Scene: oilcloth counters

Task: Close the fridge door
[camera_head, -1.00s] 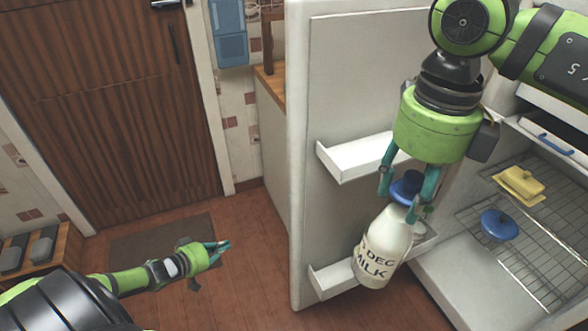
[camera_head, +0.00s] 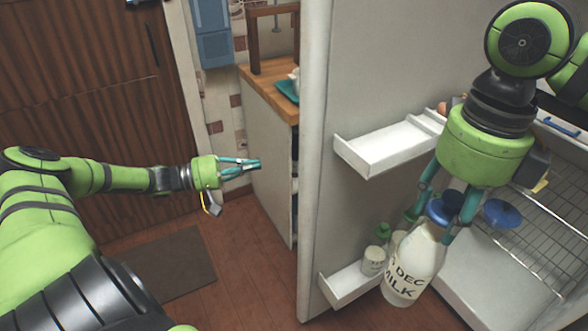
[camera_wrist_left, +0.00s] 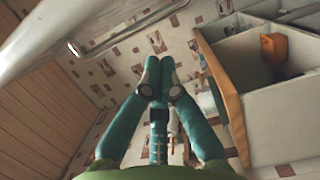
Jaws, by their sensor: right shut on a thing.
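The fridge door (camera_head: 375,75) stands open in the head view, its inner side with white shelves towards me. The fridge interior (camera_head: 490,265) shows at the right. My right gripper (camera_head: 448,215) is shut on the blue-capped milk bottle (camera_head: 412,265) and holds it in front of the lower door shelf, partly hiding that shelf. My left gripper (camera_head: 258,165) is left of the door's pale edge, apart from it in the picture. Its fingertips meet with nothing between them in the left wrist view (camera_wrist_left: 160,75).
The upper door shelf (camera_head: 390,148) looks mostly empty. The lower door shelf (camera_head: 347,283) carries small bottles (camera_head: 374,260). A blue-lidded item (camera_head: 502,213) is by the wire rack. A wood-topped counter (camera_head: 268,95) stands behind the door. Open floor (camera_head: 245,275) lies left of the door.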

